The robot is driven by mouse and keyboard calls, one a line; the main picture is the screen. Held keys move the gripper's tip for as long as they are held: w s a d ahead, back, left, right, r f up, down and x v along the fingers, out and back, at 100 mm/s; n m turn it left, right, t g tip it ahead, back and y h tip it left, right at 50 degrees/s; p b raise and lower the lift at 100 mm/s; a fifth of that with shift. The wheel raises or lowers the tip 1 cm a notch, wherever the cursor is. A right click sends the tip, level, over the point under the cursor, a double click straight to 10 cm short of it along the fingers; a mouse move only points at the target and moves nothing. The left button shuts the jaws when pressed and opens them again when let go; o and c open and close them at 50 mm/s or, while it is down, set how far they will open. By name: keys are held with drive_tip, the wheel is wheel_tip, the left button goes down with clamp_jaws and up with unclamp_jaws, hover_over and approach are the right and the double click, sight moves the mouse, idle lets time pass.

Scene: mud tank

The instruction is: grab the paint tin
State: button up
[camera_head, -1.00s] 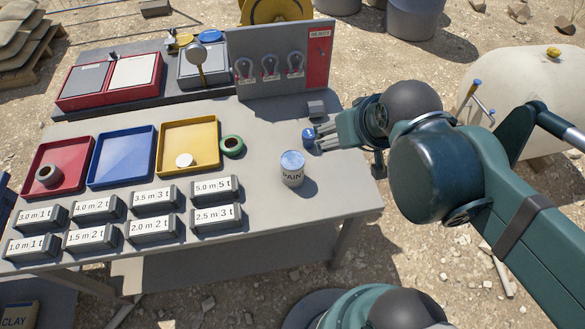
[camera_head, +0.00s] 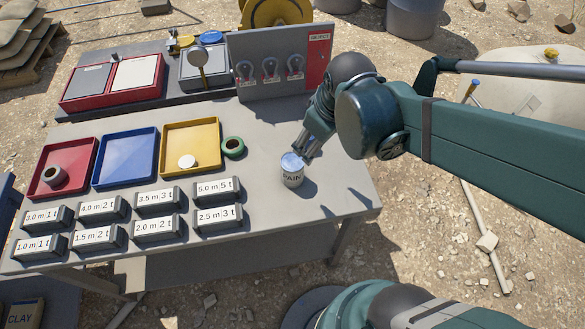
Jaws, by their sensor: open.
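The paint tin (camera_head: 292,177) is a small white can with a blue top and the letters "PAIN" on its side. It stands upright on the grey table (camera_head: 255,259), right of the labelled blocks. My gripper (camera_head: 303,150) is open and points down at the tin's top from behind and slightly right. Its fingertips are at or just above the tin's rim; I cannot tell whether they touch it. The tin's far upper edge is partly hidden by the fingers.
Labelled blocks (camera_head: 218,218) stand in two rows to the left. Red, blue and yellow trays (camera_head: 123,157) lie behind them, with a green tape roll (camera_head: 232,147) beside the yellow one. A grey panel with shackles (camera_head: 266,91) stands behind. The table is clear in front of the tin.

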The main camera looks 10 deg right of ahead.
sight(293, 162)
drive_tip(key=a+f+n+g, duration=0.1)
drive_tip(key=f+n, duration=0.1)
drive_tip(key=w+a+f+n+g+p, duration=0.1)
drive_tip(key=a+f+n, duration=0.1)
drive_tip(key=w+a+f+n+p, duration=0.1)
drive_tip(key=f+n, duration=0.1)
drive_tip(key=f, duration=0.1)
drive_tip(key=shift+w+a+g, duration=0.1)
drive_tip(key=shift+a+g, duration=0.3)
drive_tip(key=shift+a+f+n+g+p, duration=0.3)
drive_tip(key=shift+a+f+n, duration=0.1)
drive_tip(key=shift+f+n, duration=0.3)
drive_tip(key=shift+a+f+n+g+p, duration=0.25)
drive_tip(key=shift+a+f+n, duration=0.2)
drive_tip(key=shift+f, duration=0.35)
drive_tip(key=shift+d+f, duration=0.1)
drive_tip(key=shift+f+b, duration=0.3)
drive_tip(key=shift+f, duration=0.9)
drive_tip(key=shift+f+b, duration=0.8)
drive_tip(key=shift+f, duration=1.8)
drive_tip(key=shift+c, duration=0.3)
